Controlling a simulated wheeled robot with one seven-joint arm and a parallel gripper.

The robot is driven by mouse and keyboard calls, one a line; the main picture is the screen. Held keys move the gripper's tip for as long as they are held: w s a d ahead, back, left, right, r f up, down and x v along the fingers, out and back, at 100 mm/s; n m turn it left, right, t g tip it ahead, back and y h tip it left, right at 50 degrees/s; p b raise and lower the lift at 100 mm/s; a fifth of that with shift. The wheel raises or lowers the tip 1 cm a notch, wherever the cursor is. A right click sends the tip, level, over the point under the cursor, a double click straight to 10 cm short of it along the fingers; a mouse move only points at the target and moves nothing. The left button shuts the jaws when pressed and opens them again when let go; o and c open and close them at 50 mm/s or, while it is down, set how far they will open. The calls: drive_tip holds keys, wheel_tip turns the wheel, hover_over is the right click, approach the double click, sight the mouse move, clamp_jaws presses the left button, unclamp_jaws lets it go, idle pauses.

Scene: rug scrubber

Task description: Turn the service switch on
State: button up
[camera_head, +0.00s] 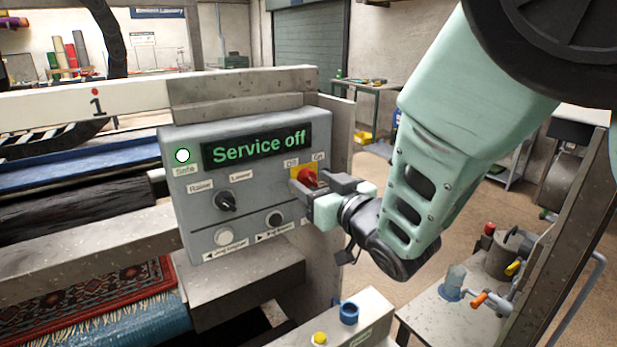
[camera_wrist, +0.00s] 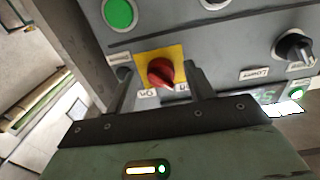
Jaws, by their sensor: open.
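The service switch (camera_head: 307,177) is a red rotary knob on a yellow plate, at the right of the grey control panel (camera_head: 250,160). Labels "Off" and "On" sit above it, and the panel display (camera_head: 258,144) reads "Service off". My gripper (camera_head: 325,184) is at the switch, in front of the panel. In the wrist view the red knob (camera_wrist: 161,72) shows between the two fingers of my gripper (camera_wrist: 160,82), with a gap visible on each side. The gripper is open and holds nothing. The wrist view shows the panel upside down.
A black Raise/Lower knob (camera_head: 226,201) is left of the switch. A white button (camera_head: 224,237) and a black button (camera_head: 274,218) sit below. A lit "Safe" lamp (camera_head: 183,155) is at upper left. A beam (camera_head: 241,100) runs behind the panel top.

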drive_tip(key=c, duration=1)
drive_tip(key=shift+f+m+b, duration=0.1)
drive_tip(key=shift+m+b, duration=0.3)
drive_tip(key=shift+b, duration=0.3)
drive_tip(key=m+b, duration=0.2)
drive_tip(key=b, duration=0.1)
drive_tip(key=shift+f, duration=0.1)
drive_tip(key=m+b, duration=0.4)
drive_tip(key=b, duration=0.2)
drive_tip(key=shift+m, duration=0.3)
drive_tip(key=m+b, duration=0.4)
drive_tip(key=shift+b, duration=0.4)
drive_tip(key=shift+a+r+m+b, duration=0.1)
drive_tip(key=shift+r+m+b, duration=0.05)
drive_tip(key=shift+m+b, duration=0.8)
drive_tip(key=shift+r+m+b, duration=0.1)
drive_tip(key=shift+m+b, duration=0.5)
drive_tip(key=shift+m, duration=0.65)
drive_tip(key=shift+o, duration=0.2)
